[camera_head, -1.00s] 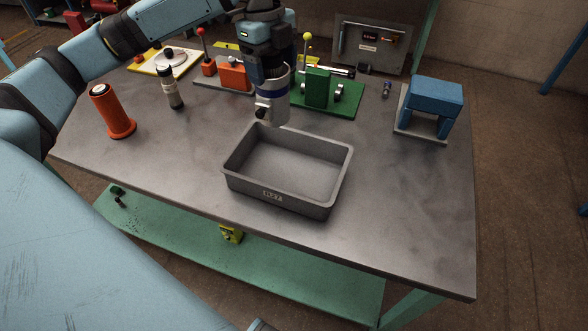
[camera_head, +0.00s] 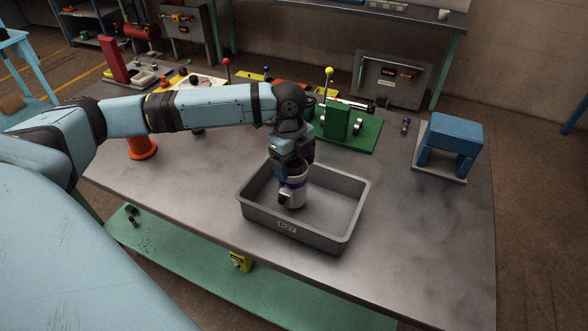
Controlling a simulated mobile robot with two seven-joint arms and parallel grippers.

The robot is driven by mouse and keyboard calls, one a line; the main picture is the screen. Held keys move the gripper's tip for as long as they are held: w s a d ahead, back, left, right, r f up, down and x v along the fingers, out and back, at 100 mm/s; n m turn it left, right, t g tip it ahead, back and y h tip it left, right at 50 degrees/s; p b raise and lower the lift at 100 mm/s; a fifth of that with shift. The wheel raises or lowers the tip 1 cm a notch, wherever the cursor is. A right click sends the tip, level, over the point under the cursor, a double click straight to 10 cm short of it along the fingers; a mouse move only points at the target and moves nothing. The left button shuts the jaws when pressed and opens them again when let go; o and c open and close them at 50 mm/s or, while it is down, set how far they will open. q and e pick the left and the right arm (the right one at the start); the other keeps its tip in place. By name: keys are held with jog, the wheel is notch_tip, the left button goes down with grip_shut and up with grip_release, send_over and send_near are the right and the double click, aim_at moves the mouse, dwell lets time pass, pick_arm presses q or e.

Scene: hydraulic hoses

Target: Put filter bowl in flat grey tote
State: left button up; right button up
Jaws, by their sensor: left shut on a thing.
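The flat grey tote (camera_head: 345,236) stands on the metal table, open at the top, with a label on its front wall. My left gripper (camera_head: 292,178) points down over the left part of the tote and is shut on the filter bowl (camera_head: 293,195). My right gripper is not in view.
A green fixture with a yellow-knobbed lever (camera_head: 336,120) stands behind the tote. A blue block stand (camera_head: 452,140) is at the right. An orange cylinder (camera_head: 142,148) is at the left, partly behind my arm. The table is clear right of the tote.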

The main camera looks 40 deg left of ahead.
pick_arm(q)
notch_tip(320, 180, down, 2)
jog(key=shift+f, duration=0.2)
jog(key=o, duration=1.3)
jog(key=shift+o, duration=0.2)
jog(key=r, duration=0.4)
jog(key=a+r, duration=0.1)
jog(key=r, duration=0.7)
jog(key=shift+w+a+r, duration=0.1)
jog(key=shift+w+a, duration=0.05)
jog(key=shift+a, duration=0.05)
